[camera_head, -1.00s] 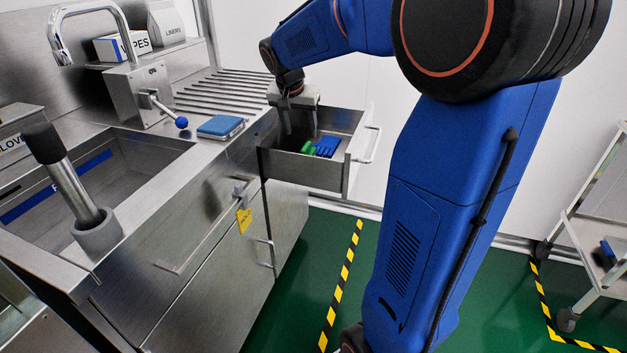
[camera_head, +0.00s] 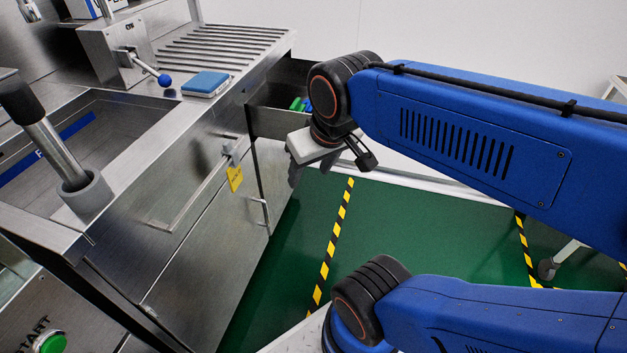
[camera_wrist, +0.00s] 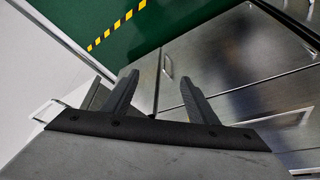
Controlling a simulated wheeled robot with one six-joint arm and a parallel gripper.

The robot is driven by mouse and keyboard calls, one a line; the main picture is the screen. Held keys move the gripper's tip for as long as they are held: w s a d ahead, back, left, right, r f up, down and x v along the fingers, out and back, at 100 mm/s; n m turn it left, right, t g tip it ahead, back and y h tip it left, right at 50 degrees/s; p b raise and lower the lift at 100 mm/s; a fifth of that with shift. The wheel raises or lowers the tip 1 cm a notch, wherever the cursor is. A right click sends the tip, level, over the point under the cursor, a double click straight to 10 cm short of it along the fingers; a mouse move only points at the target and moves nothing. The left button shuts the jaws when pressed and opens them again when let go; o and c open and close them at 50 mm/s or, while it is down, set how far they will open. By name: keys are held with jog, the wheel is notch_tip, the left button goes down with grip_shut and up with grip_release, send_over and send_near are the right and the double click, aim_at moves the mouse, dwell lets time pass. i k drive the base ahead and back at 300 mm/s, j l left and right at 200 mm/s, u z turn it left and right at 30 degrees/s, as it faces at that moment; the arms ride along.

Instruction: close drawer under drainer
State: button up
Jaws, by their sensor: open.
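The drawer (camera_head: 275,122) under the ribbed drainer (camera_head: 222,48) stands open, pulled out from the steel counter. Green items (camera_head: 297,104) and blue items lie inside it. My arm hides its right end and handle in the head view. My gripper (camera_head: 312,170) is open and empty, and appears in front of the drawer's near side, with fingers pointing down. In the wrist view the two fingers of my gripper (camera_wrist: 158,76) are spread with nothing between them. A pale handle (camera_wrist: 42,110) shows left of the fingers, probably the drawer's; I cannot tell for sure if anything touches it.
A cabinet door with a handle (camera_head: 259,212) is below the counter. A yellow tag (camera_head: 235,178) hangs at the counter front. Green floor (camera_head: 290,245) with striped tape is clear in front. A trolley wheel (camera_head: 547,268) is at right.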

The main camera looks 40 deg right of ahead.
aim_at(268, 103)
jog(key=l+z, duration=0.35)
jog(key=i+l+z, duration=0.1)
jog(key=z, duration=0.3)
jog(key=l, duration=0.1)
